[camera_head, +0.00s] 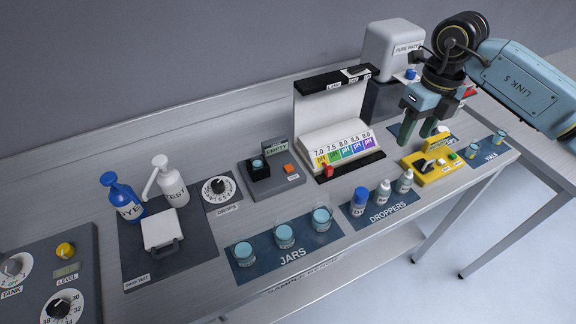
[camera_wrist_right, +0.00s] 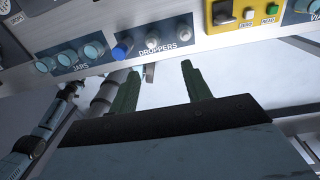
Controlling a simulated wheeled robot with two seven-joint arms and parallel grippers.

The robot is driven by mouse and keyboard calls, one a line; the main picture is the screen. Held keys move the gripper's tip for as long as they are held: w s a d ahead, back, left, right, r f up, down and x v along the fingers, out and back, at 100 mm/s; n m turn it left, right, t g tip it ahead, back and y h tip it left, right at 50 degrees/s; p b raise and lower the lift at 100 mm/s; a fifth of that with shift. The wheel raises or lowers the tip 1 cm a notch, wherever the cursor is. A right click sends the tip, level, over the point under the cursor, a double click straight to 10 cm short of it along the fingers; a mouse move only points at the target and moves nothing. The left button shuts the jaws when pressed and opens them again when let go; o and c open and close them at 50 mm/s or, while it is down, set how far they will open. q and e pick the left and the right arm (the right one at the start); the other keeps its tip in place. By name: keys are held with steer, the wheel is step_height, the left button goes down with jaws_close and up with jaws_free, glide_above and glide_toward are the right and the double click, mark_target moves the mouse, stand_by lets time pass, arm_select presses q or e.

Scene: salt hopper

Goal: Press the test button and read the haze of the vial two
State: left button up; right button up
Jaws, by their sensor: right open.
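The yellow meter (camera_head: 418,175) stands at the right of the bench with a black part on top. Its white ZERO button (camera_wrist_right: 249,13) and green READ button (camera_wrist_right: 271,9) show in the right wrist view. Two vials (camera_head: 473,151) with bluish contents stand on the blue vials mat (camera_head: 484,158); their numbers are too small to read. A grey tester (camera_head: 262,185) marked EMPTY has an orange button (camera_head: 289,168), its label hard to read. My right gripper (camera_head: 417,132) is open and empty above and behind the yellow meter. My left gripper is not seen.
Three dropper bottles (camera_head: 383,189) and three jars (camera_head: 284,236) stand on front mats. The pH chart stand (camera_head: 335,95) is left of my right gripper. A pure water tank (camera_head: 392,52) stands behind it. Dye and test bottles (camera_head: 172,182) are at left.

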jaws_close()
stand_by(1.7)
